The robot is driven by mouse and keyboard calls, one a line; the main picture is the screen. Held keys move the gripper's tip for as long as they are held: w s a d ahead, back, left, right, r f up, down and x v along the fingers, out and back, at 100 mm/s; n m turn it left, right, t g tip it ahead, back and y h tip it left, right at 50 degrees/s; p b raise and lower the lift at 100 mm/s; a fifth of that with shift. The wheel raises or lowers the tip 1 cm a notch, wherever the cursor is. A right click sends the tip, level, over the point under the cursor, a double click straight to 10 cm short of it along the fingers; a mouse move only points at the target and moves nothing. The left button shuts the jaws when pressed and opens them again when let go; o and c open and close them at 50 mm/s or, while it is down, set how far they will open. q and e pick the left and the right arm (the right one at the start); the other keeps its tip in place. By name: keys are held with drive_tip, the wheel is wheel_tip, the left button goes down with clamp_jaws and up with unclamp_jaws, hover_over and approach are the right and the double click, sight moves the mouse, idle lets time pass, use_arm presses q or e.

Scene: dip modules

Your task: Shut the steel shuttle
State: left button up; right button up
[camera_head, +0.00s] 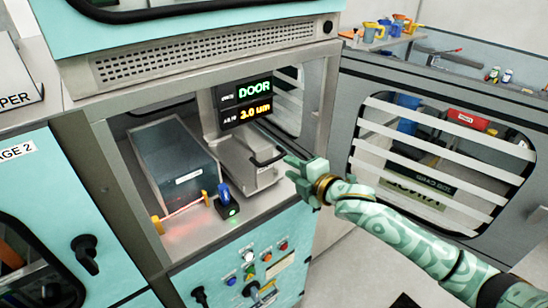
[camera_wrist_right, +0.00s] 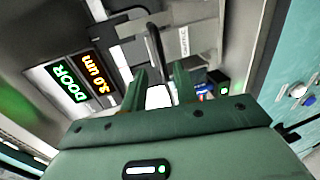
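The steel shuttle (camera_head: 240,172) is a pale metal drawer-like body inside the open bay, below the display. It extends toward the front of the bay. Its black bar handle (camera_head: 268,159) is on the right side. The handle also shows in the right wrist view (camera_wrist_right: 155,48), just beyond the fingertips and in line with the gap between them. My right gripper (camera_head: 292,171) is just right of the handle, with its fingers pointing at it. In the wrist view the gripper (camera_wrist_right: 161,80) is open, with nothing clamped. My left gripper is not in view.
The display (camera_head: 245,101) reads DOOR and 3.0 um. A grey box (camera_head: 172,160) stands left of the shuttle, behind a red-lit bar (camera_head: 183,208). A small black block with a green light (camera_head: 228,208) sits in front. A striped-window door (camera_head: 435,165) stands open at right.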

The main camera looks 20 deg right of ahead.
sight(276, 157)
drive_tip(key=x, duration=0.6)
drive_tip(key=shift+w+d, duration=0.1)
drive_tip(key=shift+w, duration=0.2)
drive_tip(key=shift+w+a+f, duration=0.25)
drive_tip(key=shift+w+a, duration=0.1)
drive_tip(key=shift+w, duration=0.25)
drive_tip(key=shift+d, duration=0.1)
drive_tip(key=shift+s, duration=0.1)
clamp_jaws()
